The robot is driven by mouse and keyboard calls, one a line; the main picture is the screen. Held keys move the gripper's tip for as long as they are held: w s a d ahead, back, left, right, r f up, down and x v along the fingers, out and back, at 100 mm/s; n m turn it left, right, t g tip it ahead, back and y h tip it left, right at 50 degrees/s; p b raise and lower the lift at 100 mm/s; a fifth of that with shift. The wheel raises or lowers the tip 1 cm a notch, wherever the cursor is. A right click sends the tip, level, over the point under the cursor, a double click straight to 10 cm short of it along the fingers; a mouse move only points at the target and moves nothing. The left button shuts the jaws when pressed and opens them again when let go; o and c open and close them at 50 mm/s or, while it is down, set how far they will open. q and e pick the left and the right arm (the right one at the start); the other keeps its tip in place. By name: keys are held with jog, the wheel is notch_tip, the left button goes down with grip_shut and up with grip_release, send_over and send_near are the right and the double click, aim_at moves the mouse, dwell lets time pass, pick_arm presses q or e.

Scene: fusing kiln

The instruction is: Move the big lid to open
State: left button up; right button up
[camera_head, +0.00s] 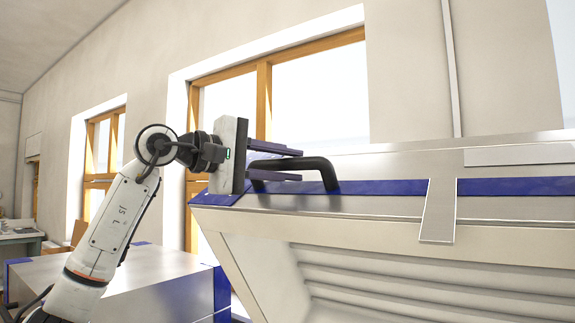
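The big lid (370,228) of the kiln is raised and tilted, so its ridged pale underside (400,290) shows at the lower right. A blue band (390,187) runs along its edge. A black curved handle (318,170) stands on the band near the left corner. My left gripper (285,163) is at the handle, with one dark finger above and one below its left part. The fingers are apart; whether they touch the handle I cannot tell. My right gripper is not in view.
A metal box-like body with blue edges (135,275) stands at the lower left, behind my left arm. A metal tab (438,210) hangs over the lid's front edge. Windows (318,90) and a pale wall are behind. A table (20,237) is at the far left.

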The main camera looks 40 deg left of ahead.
pick_arm(q)
jog(key=b+v, duration=0.1)
jog(key=v, duration=0.9)
jog(key=shift+s+b, duration=0.2)
jog(key=shift+b, duration=0.2)
jog(key=shift+a+r, duration=0.1)
jog(key=shift+r, duration=0.05)
